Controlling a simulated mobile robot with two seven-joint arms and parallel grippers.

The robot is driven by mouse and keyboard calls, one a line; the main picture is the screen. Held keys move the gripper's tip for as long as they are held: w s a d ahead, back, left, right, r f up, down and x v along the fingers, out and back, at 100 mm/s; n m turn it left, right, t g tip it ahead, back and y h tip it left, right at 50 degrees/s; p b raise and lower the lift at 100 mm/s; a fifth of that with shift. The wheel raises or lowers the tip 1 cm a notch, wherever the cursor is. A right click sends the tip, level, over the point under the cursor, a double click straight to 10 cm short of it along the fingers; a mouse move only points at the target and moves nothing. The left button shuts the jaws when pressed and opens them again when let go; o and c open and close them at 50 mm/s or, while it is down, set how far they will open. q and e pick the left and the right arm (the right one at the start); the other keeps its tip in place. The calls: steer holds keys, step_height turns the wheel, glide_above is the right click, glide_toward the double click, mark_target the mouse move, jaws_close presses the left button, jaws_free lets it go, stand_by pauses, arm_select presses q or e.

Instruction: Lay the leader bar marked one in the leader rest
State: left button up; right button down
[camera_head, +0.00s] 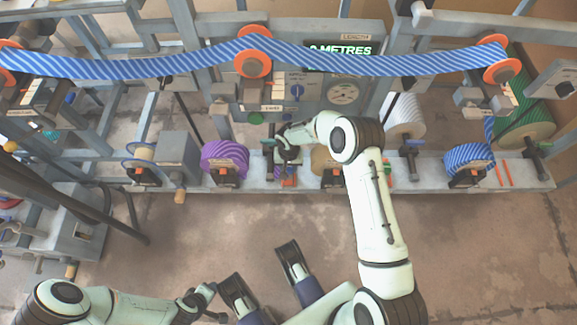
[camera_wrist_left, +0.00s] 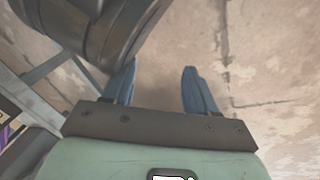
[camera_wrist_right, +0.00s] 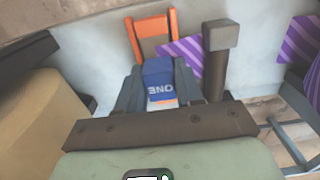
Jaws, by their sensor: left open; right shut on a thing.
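My right gripper (camera_head: 287,155) is over the bench, between the purple roll and the tan roll. In the right wrist view its fingers (camera_wrist_right: 160,88) are shut on the blue leader bar (camera_wrist_right: 159,72). The bar's label reads ONE, upside down. An orange fork-shaped bracket (camera_wrist_right: 141,48), perhaps the leader rest, stands just beyond the bar. I cannot tell whether they touch. A purple striped strip (camera_wrist_right: 183,52) shows beside the bar. My left gripper (camera_wrist_left: 157,85) is open and empty above the floor. It is low in the head view, far from the bench.
A dark post (camera_wrist_right: 219,65) with a grey square top stands close to the right of my right gripper. The purple roll (camera_head: 224,155) and the blue striped roll (camera_head: 469,158) sit on the bench (camera_head: 400,190). A blue striped web (camera_head: 150,68) runs overhead across orange-rimmed rollers.

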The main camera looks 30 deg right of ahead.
steer(key=shift+f, duration=0.15)
steer(key=c, duration=0.7)
jaws_free()
arm_select(q)
steer(key=shift+s+f, duration=0.1)
steer(key=shift+s, duration=0.05)
